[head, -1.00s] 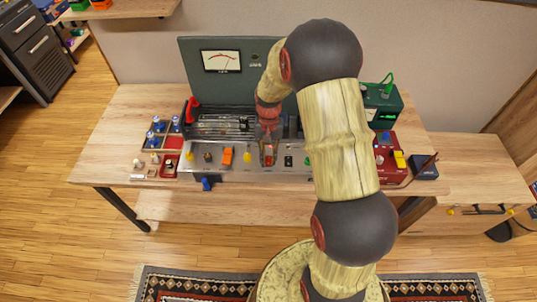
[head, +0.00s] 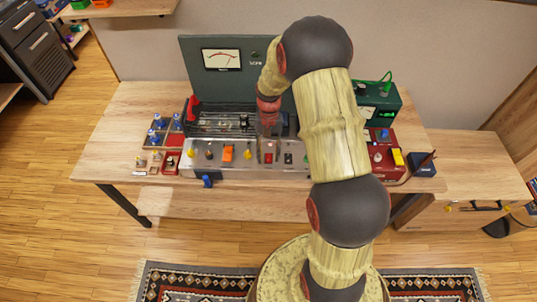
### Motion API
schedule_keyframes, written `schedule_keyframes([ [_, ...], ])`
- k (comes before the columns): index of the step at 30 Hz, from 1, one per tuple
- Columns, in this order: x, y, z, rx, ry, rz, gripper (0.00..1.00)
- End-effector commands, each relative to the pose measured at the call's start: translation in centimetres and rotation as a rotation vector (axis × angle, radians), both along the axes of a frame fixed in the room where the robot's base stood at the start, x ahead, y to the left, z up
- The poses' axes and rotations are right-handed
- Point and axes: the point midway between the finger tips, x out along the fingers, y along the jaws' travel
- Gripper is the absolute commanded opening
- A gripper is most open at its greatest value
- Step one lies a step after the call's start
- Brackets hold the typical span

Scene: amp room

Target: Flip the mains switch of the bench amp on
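The bench amp (head: 208,170) stands on the wooden bench, with a silver front panel and an open top showing parts inside. A red switch (head: 268,157) in a dark frame sits near the middle of the panel; it looks like the mains switch, but its position is too small to tell. My gripper (head: 267,136) points down just above and behind the red switch, apart from it as far as I can see. Its fingers are small and blurred against the amp, so open or shut cannot be told.
An orange control (head: 227,153) and a yellow knob (head: 248,154) sit left of the switch. A green panel with a meter (head: 221,59) rises behind. A red box (head: 385,164) and a green box (head: 384,97) stand right. My arm covers the amp's right part.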

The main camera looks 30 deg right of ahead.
Motion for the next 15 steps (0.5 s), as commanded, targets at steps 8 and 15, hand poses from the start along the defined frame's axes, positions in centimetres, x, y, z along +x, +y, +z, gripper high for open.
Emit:
schedule_keyframes([
  [8,0.0,0.0,0.2,0.0,0.0,0.0,0.36],
  [15,0.8,-0.5,3.2,-0.001,-0.003,0.0,0.36],
])
